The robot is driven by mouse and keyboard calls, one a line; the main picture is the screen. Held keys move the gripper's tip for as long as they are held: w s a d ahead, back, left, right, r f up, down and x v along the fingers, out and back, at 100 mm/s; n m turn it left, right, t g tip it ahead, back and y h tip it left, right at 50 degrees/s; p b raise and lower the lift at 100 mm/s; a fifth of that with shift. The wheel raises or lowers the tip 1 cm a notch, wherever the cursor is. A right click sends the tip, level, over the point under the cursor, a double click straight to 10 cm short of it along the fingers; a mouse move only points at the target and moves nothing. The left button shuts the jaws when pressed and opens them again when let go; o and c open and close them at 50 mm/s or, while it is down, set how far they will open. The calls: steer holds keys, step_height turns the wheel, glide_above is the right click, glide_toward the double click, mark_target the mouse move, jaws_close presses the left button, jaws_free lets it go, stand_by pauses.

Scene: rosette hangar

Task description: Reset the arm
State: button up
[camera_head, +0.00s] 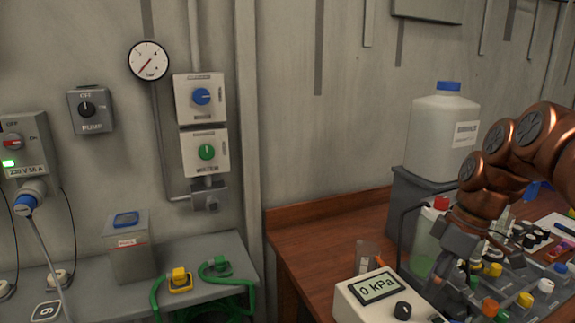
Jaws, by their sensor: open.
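My copper-coloured arm comes in from the right edge and bends down over the wooden bench (315,238). My gripper (455,282), dark grey, points down at its end, above or in front of several small coloured-cap items. Its jaws are open, and I see nothing held between them. The fingertips are hard to make out against the clutter behind.
A white pressure box (385,303) reading 0 kPa, a green-filled bottle (428,245) and capped vials (525,300) crowd round the gripper. A large white jug (442,140) stands behind on a grey stand (405,205). Wall switches and a grey shelf (205,285) are left.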

steer(key=s+a+f+m+g+h+p, duration=0.15)
steer(key=s+a+m, duration=0.25)
steer(key=s+a, duration=0.6)
steer(key=s+a+f+m+h+p, duration=0.1)
steer(key=s+f+m, duration=0.4)
steer(key=s, duration=0.7)
steer(key=shift+s+a+f+m+h+p, duration=0.35)
steer(key=shift+f+p, duration=0.25)
steer(key=shift+f, duration=0.3)
